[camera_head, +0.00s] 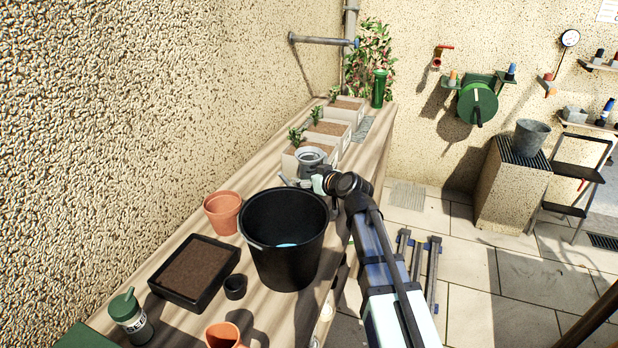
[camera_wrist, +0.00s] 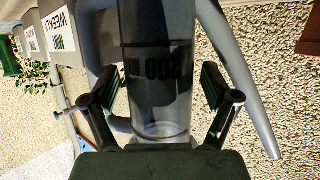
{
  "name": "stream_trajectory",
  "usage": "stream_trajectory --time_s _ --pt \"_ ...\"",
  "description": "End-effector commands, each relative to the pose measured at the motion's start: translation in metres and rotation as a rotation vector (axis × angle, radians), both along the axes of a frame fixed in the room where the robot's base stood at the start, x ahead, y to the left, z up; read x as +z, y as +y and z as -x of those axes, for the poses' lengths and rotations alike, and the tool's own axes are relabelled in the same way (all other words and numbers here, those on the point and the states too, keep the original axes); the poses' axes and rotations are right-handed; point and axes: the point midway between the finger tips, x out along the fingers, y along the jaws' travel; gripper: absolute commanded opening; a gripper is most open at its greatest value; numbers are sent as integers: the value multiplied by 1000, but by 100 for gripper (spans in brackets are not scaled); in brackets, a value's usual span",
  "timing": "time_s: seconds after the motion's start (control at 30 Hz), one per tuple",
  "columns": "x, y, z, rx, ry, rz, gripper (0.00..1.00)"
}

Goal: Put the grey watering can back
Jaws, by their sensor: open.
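The grey watering can (camera_head: 309,158) is on the wooden bench, in front of the planter boxes. In the wrist view the can (camera_wrist: 158,60) is a grey cylinder with upside-down dark print, and its thin spout (camera_wrist: 245,90) runs down to the right. My gripper (camera_head: 308,182) is low beside the can on its near side. In the wrist view the open fingers of my gripper (camera_wrist: 160,90) stand on either side of the can's body, with gaps visible. The can's base and part of its body are hidden in the head view by my gripper and wrist.
A large black bucket (camera_head: 285,255) stands close on the near side. Terracotta pots (camera_head: 222,212), a soil tray (camera_head: 195,270) and a green-capped shaker (camera_head: 130,316) are nearer. Planter boxes (camera_head: 333,128) with seedlings and a green vase (camera_head: 379,88) line the far bench. A rough wall borders the left.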

Motion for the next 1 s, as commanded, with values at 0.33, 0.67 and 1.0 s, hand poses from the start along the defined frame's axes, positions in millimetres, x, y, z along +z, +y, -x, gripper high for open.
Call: stream_trajectory --time_s 0.33,0.67,1.0 --pt "22 -37 50 -1 -3 0 86" --pt "41 -63 83 -1 -2 1 86" --pt "44 -67 87 0 0 0 86"
